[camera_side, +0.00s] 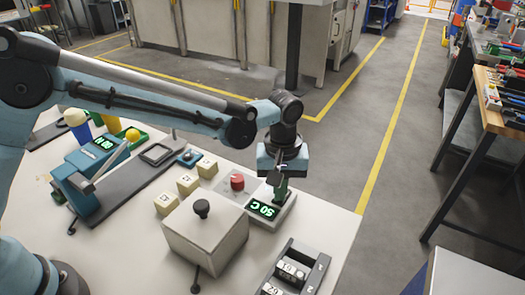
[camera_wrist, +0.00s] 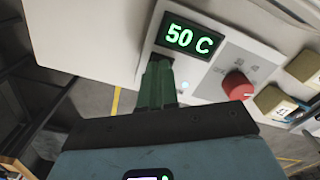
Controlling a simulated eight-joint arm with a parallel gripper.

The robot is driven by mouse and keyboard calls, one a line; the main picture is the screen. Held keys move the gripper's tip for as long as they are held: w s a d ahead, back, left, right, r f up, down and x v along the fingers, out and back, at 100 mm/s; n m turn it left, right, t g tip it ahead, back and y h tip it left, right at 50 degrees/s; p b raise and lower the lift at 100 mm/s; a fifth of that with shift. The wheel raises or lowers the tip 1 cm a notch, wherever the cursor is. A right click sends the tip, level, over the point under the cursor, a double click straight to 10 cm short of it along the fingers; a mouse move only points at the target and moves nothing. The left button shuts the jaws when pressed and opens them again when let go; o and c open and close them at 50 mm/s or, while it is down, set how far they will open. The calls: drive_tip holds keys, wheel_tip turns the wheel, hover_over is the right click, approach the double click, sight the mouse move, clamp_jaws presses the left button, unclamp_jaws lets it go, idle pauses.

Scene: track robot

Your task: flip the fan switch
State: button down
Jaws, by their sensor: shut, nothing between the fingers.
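My gripper (camera_side: 280,190) points down at the white control box (camera_side: 284,215) near the table's right edge. In the wrist view its green fingers (camera_wrist: 157,70) are together and empty, with their tips just beside the green "50 C" display (camera_wrist: 189,39). The display also shows in the side view (camera_side: 263,209). I cannot make out a fan switch for certain; a dark patch at the fingertips is mostly covered by them. Whether the fingers touch the box I cannot tell. A small pale light (camera_wrist: 184,86) shows right of the fingers.
A red knob (camera_side: 237,182) on a grey plate sits beside the display. A grey box with a black knob (camera_side: 203,208) stands in front. Several cream numbered blocks (camera_side: 187,184) lie to the left. A dark rack (camera_side: 294,272) stands at the front. Beyond the table is open floor.

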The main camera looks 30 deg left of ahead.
drive_tip(key=shift+r, duration=3.5)
wheel_tip(320, 180, up, 4)
drive_tip(key=m+t, duration=0.1)
hover_over(252, 195)
drive_tip(key=s+a+r+m+t, duration=0.35)
drive_tip(key=s+a, duration=0.35)
drive_tip(key=a, duration=0.4)
drive_tip(key=s+a+f+m+t, duration=0.1)
drive_tip(key=s+a+f+t, duration=0.1)
drive_tip(key=s+a, duration=0.3)
drive_tip(key=shift+a+f+t, duration=0.2)
drive_tip(key=shift+f+t, duration=0.15)
drive_tip(key=shift+f, duration=0.45)
